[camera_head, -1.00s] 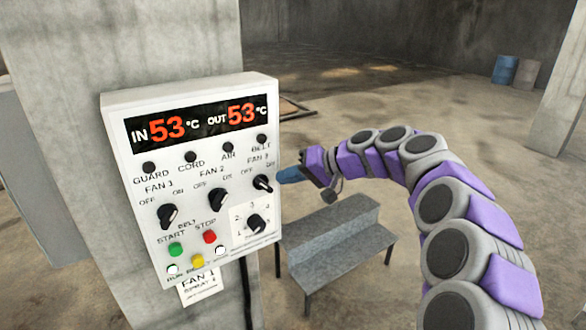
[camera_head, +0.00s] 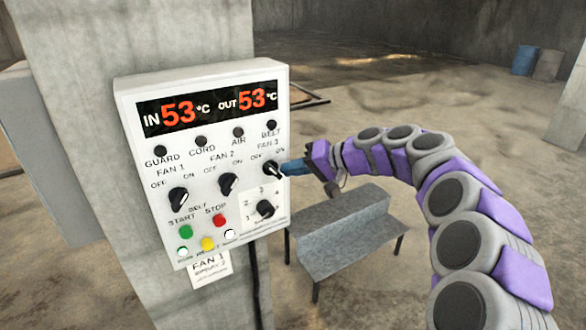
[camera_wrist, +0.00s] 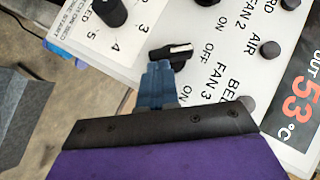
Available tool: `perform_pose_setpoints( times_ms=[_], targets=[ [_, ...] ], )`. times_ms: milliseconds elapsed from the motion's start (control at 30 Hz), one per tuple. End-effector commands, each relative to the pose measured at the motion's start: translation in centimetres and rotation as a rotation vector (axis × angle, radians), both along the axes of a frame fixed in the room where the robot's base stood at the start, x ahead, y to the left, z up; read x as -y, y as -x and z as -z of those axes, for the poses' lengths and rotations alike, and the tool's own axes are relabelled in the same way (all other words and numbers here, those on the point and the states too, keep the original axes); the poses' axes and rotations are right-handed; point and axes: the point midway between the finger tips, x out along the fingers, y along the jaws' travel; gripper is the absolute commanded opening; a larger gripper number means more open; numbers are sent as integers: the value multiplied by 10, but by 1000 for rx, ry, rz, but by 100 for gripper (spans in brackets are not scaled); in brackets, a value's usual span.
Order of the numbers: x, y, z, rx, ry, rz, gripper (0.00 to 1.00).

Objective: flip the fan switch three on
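The fan 3 switch (camera_head: 272,168) is a black rotary knob under the right side of the display on the white control box (camera_head: 135,125). In the wrist view the fan 3 switch (camera_wrist: 172,52) lies with its white-marked end towards the OFF label. My gripper (camera_head: 297,167) reaches it from the right. Its blue fingers (camera_wrist: 160,80) are together, with their tips right at the knob; whether they touch it I cannot tell. The fan 1 switch (camera_head: 178,198) and the fan 2 switch (camera_head: 228,184) slant up to the right, towards ON.
A selector knob (camera_head: 265,208) sits just below the fan 3 switch. Green (camera_head: 186,232) and red (camera_head: 219,220) buttons are lower left. The box is on a concrete pillar (camera_head: 90,80). A grey metal bench (camera_head: 350,235) stands below my arm. Barrels are far right.

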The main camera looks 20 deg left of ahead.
Motion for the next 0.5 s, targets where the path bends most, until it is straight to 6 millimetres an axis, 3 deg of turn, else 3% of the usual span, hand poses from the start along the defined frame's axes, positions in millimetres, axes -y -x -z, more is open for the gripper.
perform_pose_setpoints(
  times_ms=[500],
  targets=[
    [0,-1,21,-335,-282,0,0]
  ],
)
